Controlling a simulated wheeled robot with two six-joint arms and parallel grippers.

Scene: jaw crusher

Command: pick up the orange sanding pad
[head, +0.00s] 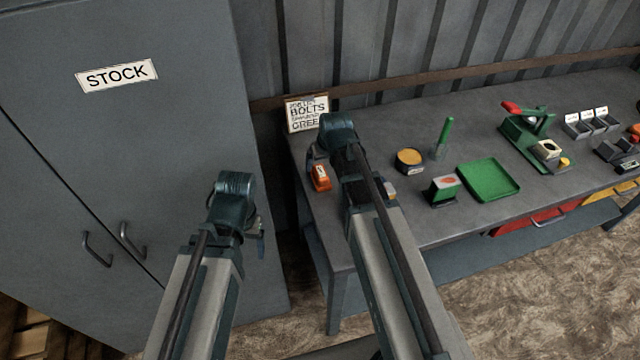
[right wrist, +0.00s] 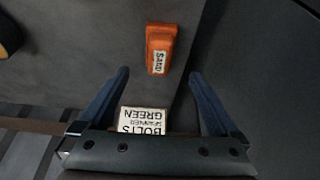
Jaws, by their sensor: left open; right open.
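The orange sanding pad (head: 320,177) lies near the left end of the grey workbench, in the head view just left of my right arm. In the right wrist view the pad (right wrist: 161,50), with a white "SAND" label, lies beyond and between the fingertips. My right gripper (right wrist: 157,80) is open and empty above the bench, with the pad not between its fingers. In the head view the right gripper's fingers are mostly hidden by its own arm. My left gripper (head: 256,238) hangs in front of the grey cabinet, away from the bench; its fingers are small and partly hidden.
A sign (head: 307,113) about bolts stands at the bench's back left corner. A round yellow-topped tin (head: 410,158), a green tray (head: 489,180), a green-and-grey block (head: 442,190) and a green press (head: 535,135) stand further right. The STOCK cabinet (head: 140,150) is at left.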

